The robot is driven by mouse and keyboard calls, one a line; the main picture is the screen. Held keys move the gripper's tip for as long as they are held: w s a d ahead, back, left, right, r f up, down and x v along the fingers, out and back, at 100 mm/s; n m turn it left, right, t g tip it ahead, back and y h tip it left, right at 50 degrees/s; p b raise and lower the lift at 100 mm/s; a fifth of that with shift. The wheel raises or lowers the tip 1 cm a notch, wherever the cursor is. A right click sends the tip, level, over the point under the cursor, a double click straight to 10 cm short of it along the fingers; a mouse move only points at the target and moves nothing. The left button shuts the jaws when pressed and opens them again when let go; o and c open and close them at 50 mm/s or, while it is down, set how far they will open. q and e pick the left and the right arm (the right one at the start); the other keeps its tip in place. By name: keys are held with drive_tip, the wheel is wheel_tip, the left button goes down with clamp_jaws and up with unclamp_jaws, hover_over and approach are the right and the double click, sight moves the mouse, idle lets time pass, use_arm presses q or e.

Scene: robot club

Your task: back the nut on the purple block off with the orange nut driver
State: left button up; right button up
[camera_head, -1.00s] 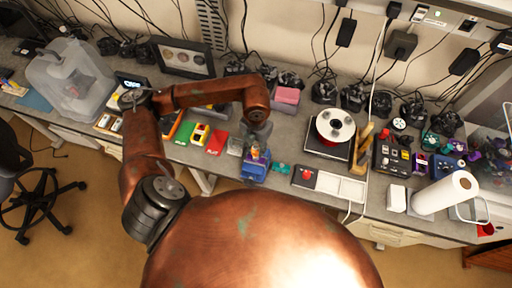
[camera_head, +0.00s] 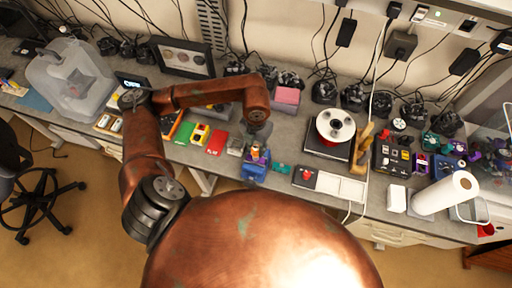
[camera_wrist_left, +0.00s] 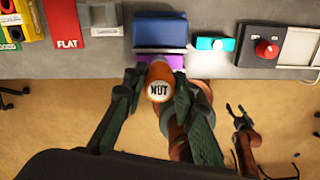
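The orange nut driver (camera_wrist_left: 158,82) stands with its handle end, marked NUT, towards the left wrist camera. My left gripper (camera_wrist_left: 160,88) has a finger on each side of the handle and looks shut on it; the head view shows this gripper (camera_head: 256,141) above the vise. The purple block (camera_wrist_left: 174,61) is at the front of the blue vise (camera_wrist_left: 160,30), which also shows in the head view (camera_head: 254,171). The driver covers part of the block, and the nut is hidden. My right gripper (camera_wrist_left: 239,117) hangs low over the floor, its fingers apart and empty.
A red FLAT tray (camera_wrist_left: 66,25) and a small grey box (camera_wrist_left: 103,17) lie left of the vise. A teal piece (camera_wrist_left: 215,43) and a red-knobbed switch box (camera_wrist_left: 264,48) lie to its right. The bench's front edge is close to the vise.

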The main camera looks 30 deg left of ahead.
use_arm(q)
clamp_jaws()
drive_tip(key=n, duration=0.6)
drive_tip(key=n+p, duration=0.1)
drive_tip(key=n, duration=0.5)
drive_tip(key=shift+n, duration=0.3)
drive_tip(key=o, duration=0.6)
unclamp_jaws()
